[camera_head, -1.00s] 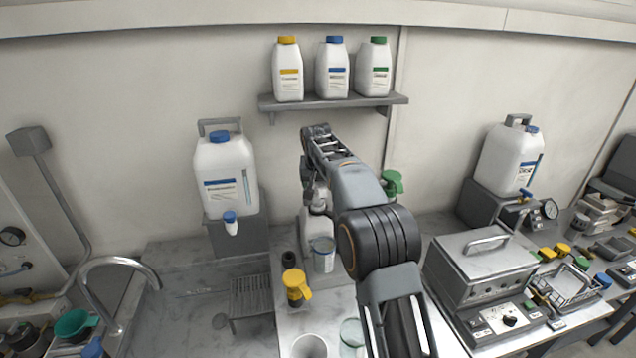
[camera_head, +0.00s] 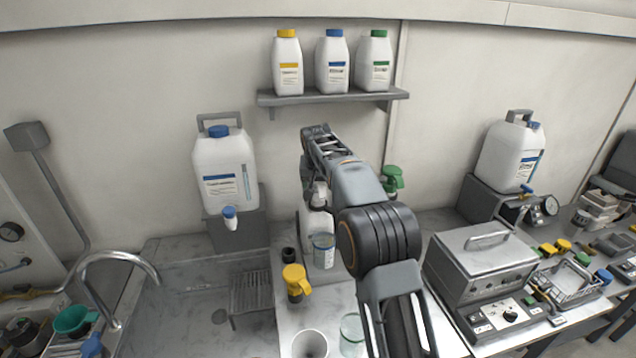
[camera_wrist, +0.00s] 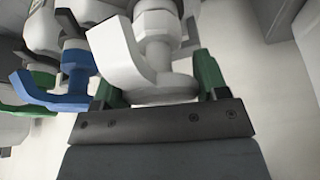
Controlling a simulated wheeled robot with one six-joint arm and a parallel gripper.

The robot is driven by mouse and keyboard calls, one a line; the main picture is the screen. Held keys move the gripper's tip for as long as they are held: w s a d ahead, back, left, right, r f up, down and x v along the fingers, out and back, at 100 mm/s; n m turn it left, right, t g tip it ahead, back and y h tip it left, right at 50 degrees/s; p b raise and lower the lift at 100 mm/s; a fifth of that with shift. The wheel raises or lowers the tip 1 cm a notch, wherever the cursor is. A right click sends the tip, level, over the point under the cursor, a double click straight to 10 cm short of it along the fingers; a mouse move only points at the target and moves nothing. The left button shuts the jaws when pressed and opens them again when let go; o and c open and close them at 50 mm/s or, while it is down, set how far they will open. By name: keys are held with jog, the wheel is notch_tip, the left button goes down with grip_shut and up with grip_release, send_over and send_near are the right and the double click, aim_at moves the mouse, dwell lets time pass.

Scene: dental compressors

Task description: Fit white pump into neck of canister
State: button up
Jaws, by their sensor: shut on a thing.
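My gripper (camera_wrist: 155,82) is shut on the white pump (camera_wrist: 150,45), with a green-padded finger on each side of it. The pump's spout points to the upper left in the wrist view. In the head view the gripper (camera_head: 310,182) is partly hidden by my arm, and a bit of the white pump (camera_head: 320,193) shows beside it. A white canister (camera_head: 312,228) stands directly below, on the counter by the wall. Its neck is hidden, so I cannot tell whether the pump touches it or sits in it.
A blue pump (camera_wrist: 75,75) and a green pump (camera_wrist: 40,82) are close by in the wrist view. A shelf (camera_head: 335,98) with bottles hangs above.

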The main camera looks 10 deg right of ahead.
jog(key=o, duration=1.3)
jog(key=shift+c, duration=0.2)
jog(key=shift+r, duration=0.1)
jog(key=v, duration=1.3)
jog(key=shift+s+r, duration=0.2)
jog(key=shift+r, duration=0.1)
jog(key=s+f+n, duration=0.2)
jog(key=s+f, duration=0.2)
jog(key=f, duration=0.4)
jog(key=s+f, duration=0.3)
jog(key=s, duration=1.1)
jog(key=s+d+f+n+y, duration=0.1)
jog(key=s+f, duration=0.3)
jog(key=s, duration=1)
jog(key=shift+s+d+f, duration=0.2)
jog(key=shift+s+f, duration=0.05)
jog(key=shift+f, duration=0.1)
